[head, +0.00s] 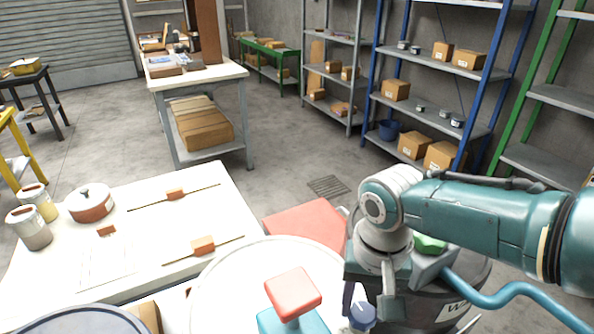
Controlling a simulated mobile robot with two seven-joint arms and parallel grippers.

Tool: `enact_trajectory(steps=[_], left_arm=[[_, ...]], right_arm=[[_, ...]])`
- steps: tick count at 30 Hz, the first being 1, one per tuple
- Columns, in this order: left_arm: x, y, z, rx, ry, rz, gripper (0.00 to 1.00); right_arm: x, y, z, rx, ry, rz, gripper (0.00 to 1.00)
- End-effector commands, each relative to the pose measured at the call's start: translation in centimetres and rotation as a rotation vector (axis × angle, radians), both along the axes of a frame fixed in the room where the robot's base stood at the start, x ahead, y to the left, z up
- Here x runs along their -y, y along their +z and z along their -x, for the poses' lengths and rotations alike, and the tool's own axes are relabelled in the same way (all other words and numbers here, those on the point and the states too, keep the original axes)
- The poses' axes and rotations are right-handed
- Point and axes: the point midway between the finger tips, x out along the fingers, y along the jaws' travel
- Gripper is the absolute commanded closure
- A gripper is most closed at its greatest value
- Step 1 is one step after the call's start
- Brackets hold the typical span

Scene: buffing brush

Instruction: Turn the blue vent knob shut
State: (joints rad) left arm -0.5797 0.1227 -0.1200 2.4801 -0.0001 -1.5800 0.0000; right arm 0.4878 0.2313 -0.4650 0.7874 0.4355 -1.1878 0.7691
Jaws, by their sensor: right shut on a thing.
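The blue vent knob (362,316) is low in the head view, just right of the white round drum lid (215,290). My right gripper (373,298) comes in from the right and points down at the knob. Its jaws are shut on the knob, and they hide part of it. How far the knob is turned cannot be told. My left gripper is out of view.
A red block on a blue base (293,293) stands close left of my right gripper. A dark drum (440,303) with a green-topped fitting (430,244) and a blue hose (510,291) lies right. A white table (150,235) holds cans and a red pot (90,204).

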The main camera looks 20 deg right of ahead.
Motion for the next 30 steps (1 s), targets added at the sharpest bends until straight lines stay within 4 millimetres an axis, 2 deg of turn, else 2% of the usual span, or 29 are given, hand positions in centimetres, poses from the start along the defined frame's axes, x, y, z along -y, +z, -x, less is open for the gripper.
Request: enact_trajectory(steps=[2,3,11,20,30], left_arm=[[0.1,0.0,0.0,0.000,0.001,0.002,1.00],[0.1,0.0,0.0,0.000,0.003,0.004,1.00],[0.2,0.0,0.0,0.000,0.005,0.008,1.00],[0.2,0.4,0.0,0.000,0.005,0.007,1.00],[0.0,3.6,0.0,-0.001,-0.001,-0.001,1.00]], right_arm=[[0.0,0.0,-0.1,0.003,-0.004,0.000,1.00],[0.0,0.0,-0.1,0.003,-0.004,0.000,0.48],[0.0,0.0,0.0,0.001,-0.002,0.000,0.19],[0.0,0.5,0.0,0.001,0.000,0.000,0.19],[0.1,6.7,-0.1,0.004,0.000,0.000,0.19]])
